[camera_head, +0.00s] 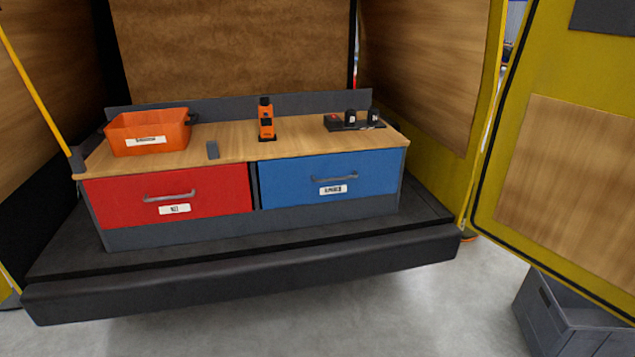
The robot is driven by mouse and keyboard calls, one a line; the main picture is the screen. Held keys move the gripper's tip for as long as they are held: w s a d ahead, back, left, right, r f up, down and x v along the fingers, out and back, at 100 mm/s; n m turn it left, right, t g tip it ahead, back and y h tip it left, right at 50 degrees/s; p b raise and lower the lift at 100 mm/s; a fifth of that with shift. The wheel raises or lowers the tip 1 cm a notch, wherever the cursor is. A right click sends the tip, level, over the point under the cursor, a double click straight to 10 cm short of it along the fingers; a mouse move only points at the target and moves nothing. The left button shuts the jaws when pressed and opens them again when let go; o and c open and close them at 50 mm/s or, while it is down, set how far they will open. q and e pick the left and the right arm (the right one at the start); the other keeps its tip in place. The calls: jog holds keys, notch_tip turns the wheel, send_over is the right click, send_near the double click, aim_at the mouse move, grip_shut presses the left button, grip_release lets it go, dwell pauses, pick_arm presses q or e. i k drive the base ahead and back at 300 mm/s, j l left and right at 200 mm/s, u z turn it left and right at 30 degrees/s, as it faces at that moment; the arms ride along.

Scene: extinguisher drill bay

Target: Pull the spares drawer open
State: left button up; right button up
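Two drawers sit side by side in a low cabinet, both shut. The blue drawer (290,187) is on the right, with a grey bar handle (334,178) and a white label (333,190) whose longer word is too blurred to read surely; it may say spares. The red drawer (112,203) is on the left, with its own grey bar handle (169,197) and a white label (174,209) with a short, blurred word. Neither of my grippers shows in the head view.
On the wooden top (225,133) stand an orange bin (170,135), an orange-and-black device (266,121) and a black tray of small items (345,125). A dark ledge (250,268) juts out below the drawers. A grey crate (548,318) is on the floor at right.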

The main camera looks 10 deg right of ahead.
aim_at(284, 181)
jog(key=i+j, duration=0.1)
jog(key=i, duration=0.35)
jog(key=i+j, duration=0.1)
jog(key=i, duration=0.4)
jog(key=l+z, duration=0.05)
